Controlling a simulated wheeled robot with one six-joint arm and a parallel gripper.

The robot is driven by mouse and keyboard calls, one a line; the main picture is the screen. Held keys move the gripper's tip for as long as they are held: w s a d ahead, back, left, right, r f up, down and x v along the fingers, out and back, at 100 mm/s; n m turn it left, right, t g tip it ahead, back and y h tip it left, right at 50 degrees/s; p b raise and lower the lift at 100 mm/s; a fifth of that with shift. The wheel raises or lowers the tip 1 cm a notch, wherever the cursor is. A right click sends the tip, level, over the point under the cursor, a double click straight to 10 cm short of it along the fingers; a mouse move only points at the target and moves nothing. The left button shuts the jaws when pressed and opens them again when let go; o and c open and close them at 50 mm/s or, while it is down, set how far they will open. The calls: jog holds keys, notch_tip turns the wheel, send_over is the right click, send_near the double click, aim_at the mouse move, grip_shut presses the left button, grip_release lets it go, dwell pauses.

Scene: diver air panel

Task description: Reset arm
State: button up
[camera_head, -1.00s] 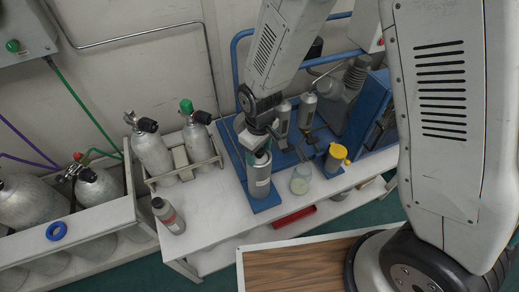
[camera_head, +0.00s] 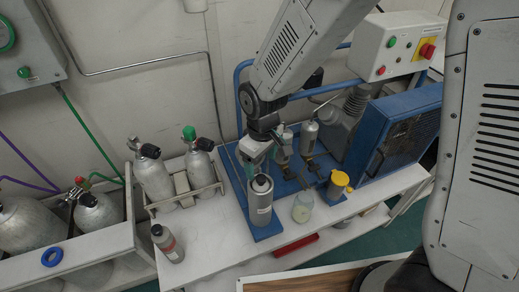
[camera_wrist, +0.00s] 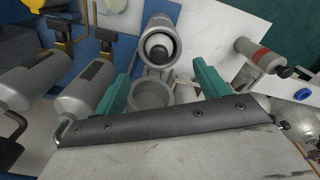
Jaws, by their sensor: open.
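My gripper (camera_head: 258,158) is open and empty, just above and behind a grey upright canister (camera_head: 260,205) on the blue base plate. Its teal fingertips stand apart in the wrist view (camera_wrist: 162,88). A grey ring-shaped part (camera_wrist: 150,94) lies nearer, partly hidden by my gripper's dark crossbar. No contact between the fingers and the canister is visible.
A yellow-capped container (camera_head: 337,186) and a clear jar (camera_head: 302,208) stand right of the canister. Two bottles (camera_head: 155,180) stand in a rack to the left, and a small grey bottle (camera_head: 167,244) in front. A blue compressor (camera_head: 402,130) and control box (camera_head: 398,45) are at right.

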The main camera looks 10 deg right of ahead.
jog(key=s+d+r+m+t, duration=0.1)
jog(key=s+d+r+m, duration=0.7)
jog(key=s+d+r, duration=1.1)
notch_tip(320, 180, up, 4)
jog(key=shift+s+d+f+m, duration=0.15)
jog(key=shift+d+m, duration=0.15)
jog(key=shift+d, duration=0.5)
